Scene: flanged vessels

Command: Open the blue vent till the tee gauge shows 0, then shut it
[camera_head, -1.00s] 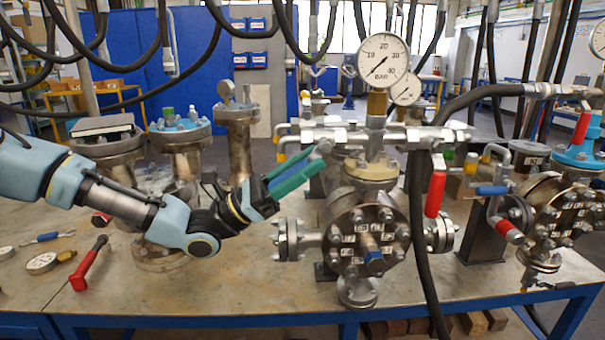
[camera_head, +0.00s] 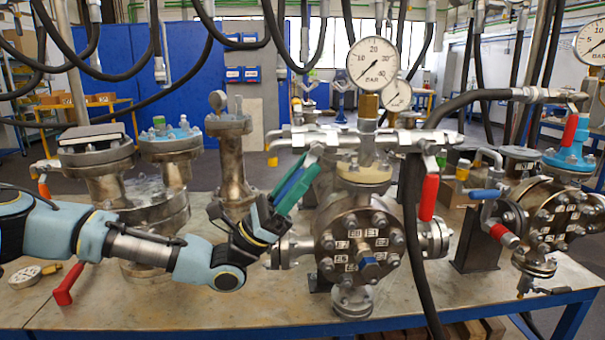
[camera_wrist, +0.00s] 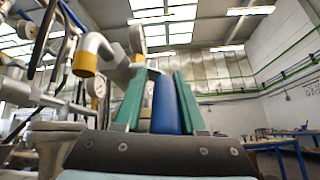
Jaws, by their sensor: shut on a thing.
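My gripper (camera_head: 300,178), with green fingers, is at the left side of the tee pipework (camera_head: 355,138) on the middle flanged vessel (camera_head: 362,245). In the wrist view the blue vent handle (camera_wrist: 166,106) lies between the two green fingers, and my gripper (camera_wrist: 160,78) is shut on it. The tee gauge (camera_head: 373,65), a white dial marked in bar, stands upright above the tee. I cannot read its needle with certainty.
A red-handled valve (camera_head: 429,198) hangs at the tee's right end. A black hose (camera_head: 410,215) drops in front of the vessel.

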